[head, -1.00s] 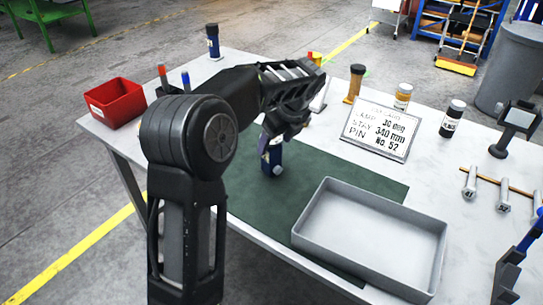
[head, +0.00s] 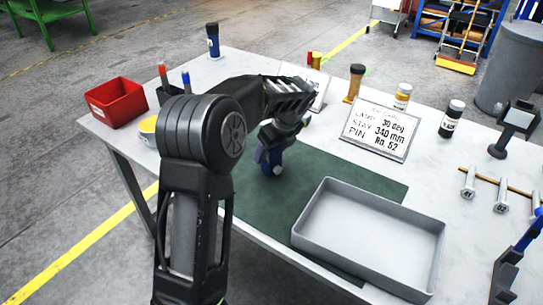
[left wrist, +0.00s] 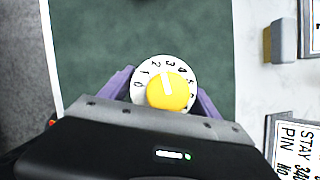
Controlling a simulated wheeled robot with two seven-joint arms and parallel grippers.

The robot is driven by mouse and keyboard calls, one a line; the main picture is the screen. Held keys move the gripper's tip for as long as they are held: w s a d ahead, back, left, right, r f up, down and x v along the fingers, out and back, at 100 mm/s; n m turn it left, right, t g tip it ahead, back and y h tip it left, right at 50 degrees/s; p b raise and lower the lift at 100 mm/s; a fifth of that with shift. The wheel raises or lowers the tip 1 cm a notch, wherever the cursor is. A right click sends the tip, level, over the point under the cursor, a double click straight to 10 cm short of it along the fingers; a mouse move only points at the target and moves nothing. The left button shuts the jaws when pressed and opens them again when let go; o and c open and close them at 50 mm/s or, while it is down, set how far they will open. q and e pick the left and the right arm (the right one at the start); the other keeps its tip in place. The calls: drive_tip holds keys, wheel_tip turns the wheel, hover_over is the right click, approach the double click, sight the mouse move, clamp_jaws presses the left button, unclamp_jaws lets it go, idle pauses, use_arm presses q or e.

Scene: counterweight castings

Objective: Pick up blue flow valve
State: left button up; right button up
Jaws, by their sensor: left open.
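The blue flow valve (head: 276,156) stands on the green mat (head: 385,187), mostly covered by my left gripper in the head view. In the left wrist view a yellow knob (left wrist: 168,92) with a white pointer line sits on a round white numbered dial (left wrist: 144,75), seen from above; the body below it is hidden. My left gripper (head: 272,158) is over the valve from above, its purple fingers (left wrist: 206,108) open on either side of the dial. I cannot tell whether they touch it.
A grey tray (head: 370,281) lies on the mat's near right part. A sign card (head: 380,132), an amber jar (head: 402,96), a dark jar (head: 452,118) and bolts (head: 501,194) stand or lie to the right. A red bin (head: 116,102) is at the left.

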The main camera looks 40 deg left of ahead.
use_arm(q)
drive_tip(key=shift+c, duration=0.3)
clamp_jaws()
idle(0.6)
drive_tip(key=shift+r, duration=0.1)
